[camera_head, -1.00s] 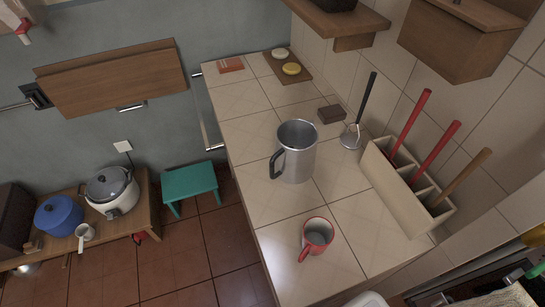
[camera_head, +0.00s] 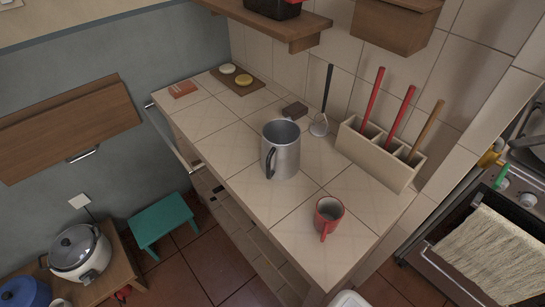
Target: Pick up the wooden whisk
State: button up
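A utensil with a light wooden handle (camera_head: 428,128) stands tilted in the right end of a cream divided holder (camera_head: 372,160) on the tiled counter. Its lower end is hidden inside the holder, so I cannot tell whether it is a whisk. Two utensils with red handles, one at the left (camera_head: 373,98) and one in the middle (camera_head: 402,110), stand in the same holder. My gripper is not in view.
A steel jug (camera_head: 282,155) and a red mug (camera_head: 329,214) stand on the counter before the holder. A black-handled utensil (camera_head: 328,92) leans at the wall. A wooden shelf (camera_head: 270,22) overhangs the back. An oven with a towel (camera_head: 490,255) is at right.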

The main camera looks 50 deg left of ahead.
aim_at(441, 103)
jog(key=k+u, duration=0.15)
jog(key=i+l+u, duration=0.15)
jog(key=u, duration=0.35)
jog(key=i+l+u, duration=0.25)
jog(key=u, duration=0.25)
jog(key=i+l+u, duration=0.25)
jog(key=u, duration=0.2)
jog(key=i+l+u, duration=0.1)
jog(key=l+u, duration=0.75)
jog(key=u, duration=0.15)
jog(key=j+z, duration=0.25)
jog(key=j, duration=0.35)
jog(key=k+j+z, duration=0.2)
jog(key=j, duration=0.4)
jog(key=i, duration=0.1)
